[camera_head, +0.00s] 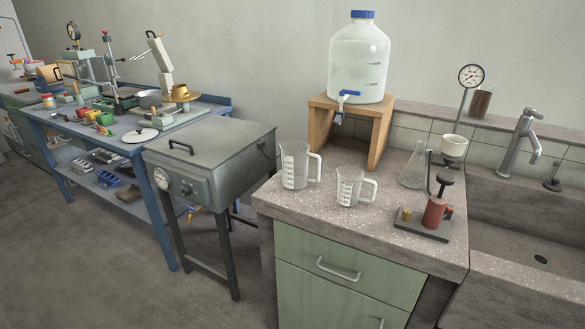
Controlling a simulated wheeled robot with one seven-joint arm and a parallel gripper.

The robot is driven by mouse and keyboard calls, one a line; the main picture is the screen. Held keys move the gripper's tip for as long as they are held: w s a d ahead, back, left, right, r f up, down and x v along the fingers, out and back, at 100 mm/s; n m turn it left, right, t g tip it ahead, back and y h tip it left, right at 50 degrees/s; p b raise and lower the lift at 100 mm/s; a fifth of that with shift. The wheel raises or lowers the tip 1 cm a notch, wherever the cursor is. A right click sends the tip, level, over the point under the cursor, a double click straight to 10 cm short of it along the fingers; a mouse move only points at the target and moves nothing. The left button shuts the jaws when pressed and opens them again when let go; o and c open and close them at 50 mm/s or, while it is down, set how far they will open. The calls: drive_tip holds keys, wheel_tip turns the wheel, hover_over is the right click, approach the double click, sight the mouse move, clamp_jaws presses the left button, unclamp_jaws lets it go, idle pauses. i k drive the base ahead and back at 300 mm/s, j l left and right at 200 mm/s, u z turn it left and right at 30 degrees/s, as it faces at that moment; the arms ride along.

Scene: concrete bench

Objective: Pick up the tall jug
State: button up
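The tall jug (294,165) is a clear measuring jug with white scale marks and a handle on its right side. It stands upright on the left part of the speckled concrete bench (300,212), near the left edge. A shorter clear jug (348,187) of the same kind stands just to its right and a little nearer, its handle also to the right. The two jugs stand apart by a small gap. My gripper is not in view.
A large water carboy (359,62) stands on a wooden stand (321,126) behind the jugs. A glass flask (414,170) and a red-bodied device (434,213) stand to the right, before the sink (530,240). A grey metal box (212,155) on legs stands left. The bench front is clear.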

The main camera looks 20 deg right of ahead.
sight(295, 155)
drive_tip(key=i+j+u, duration=0.15)
drive_tip(key=i, duration=0.5)
drive_tip(key=i+j+u, duration=0.15)
drive_tip(key=i, duration=0.45)
